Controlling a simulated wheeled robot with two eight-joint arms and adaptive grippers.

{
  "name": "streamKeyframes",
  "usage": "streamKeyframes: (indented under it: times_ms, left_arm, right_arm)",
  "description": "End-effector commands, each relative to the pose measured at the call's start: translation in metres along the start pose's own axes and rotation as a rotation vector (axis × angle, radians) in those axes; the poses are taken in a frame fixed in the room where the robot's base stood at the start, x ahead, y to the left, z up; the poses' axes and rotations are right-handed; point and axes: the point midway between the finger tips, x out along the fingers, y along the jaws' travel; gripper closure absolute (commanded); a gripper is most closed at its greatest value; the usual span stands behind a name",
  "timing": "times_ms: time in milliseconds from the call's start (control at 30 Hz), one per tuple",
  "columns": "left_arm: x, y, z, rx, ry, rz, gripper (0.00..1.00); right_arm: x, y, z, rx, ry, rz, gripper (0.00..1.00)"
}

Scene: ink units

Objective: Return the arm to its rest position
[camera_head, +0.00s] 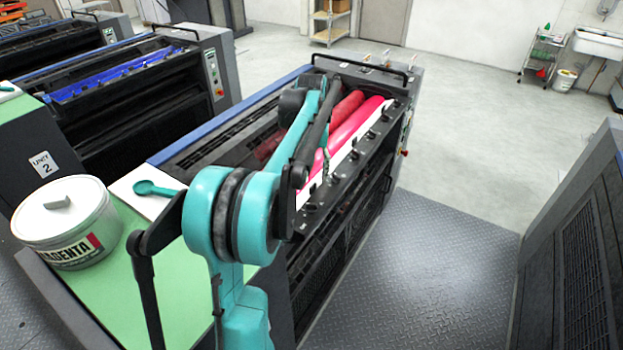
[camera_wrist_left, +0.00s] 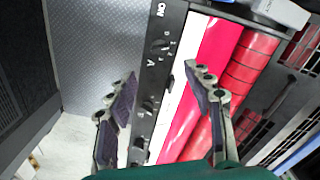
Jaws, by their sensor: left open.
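My teal left arm (camera_head: 240,215) reaches out over the ink unit (camera_head: 385,150), bent at the elbow. Its gripper (camera_head: 322,165) is mostly hidden behind the arm's dark links in the head view. In the left wrist view the two fingers of the left gripper (camera_wrist_left: 165,92) are spread apart with nothing between them. They hang over the white strip and magenta roller (camera_wrist_left: 213,50) of the unit. A row of dark keys (camera_wrist_left: 150,75) runs along the strip's left side. My right gripper is not in view.
A white magenta ink can (camera_head: 68,225) and a teal scoop (camera_head: 155,189) on a white sheet are on the green top (camera_head: 180,285). The plated floor (camera_head: 420,260) to the right is clear.

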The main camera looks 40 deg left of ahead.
Motion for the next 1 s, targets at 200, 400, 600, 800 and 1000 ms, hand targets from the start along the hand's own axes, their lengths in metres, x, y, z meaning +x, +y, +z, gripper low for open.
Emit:
streamKeyframes:
  times_ms: [200, 400, 600, 800, 1000]
  left_arm:
    - [0.0, 0.0, 0.0, 0.0, 0.0, 0.0, 0.48]
    - [0.0, 0.0, 0.0, 0.0, 0.0, 0.0, 0.48]
    - [-0.002, 0.008, 0.008, 0.017, 0.016, 0.001, 0.48]
    - [-0.007, 0.052, 0.062, 0.123, 0.131, 0.015, 0.48]
    - [0.005, 0.094, 0.14, 0.265, 0.292, 0.049, 0.48]
  right_arm:
    - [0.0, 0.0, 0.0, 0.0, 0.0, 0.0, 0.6]
    - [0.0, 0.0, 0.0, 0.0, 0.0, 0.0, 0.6]
    - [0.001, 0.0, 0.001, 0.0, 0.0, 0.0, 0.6]
    - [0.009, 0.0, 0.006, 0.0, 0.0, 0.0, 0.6]
    - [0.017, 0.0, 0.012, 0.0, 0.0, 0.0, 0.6]
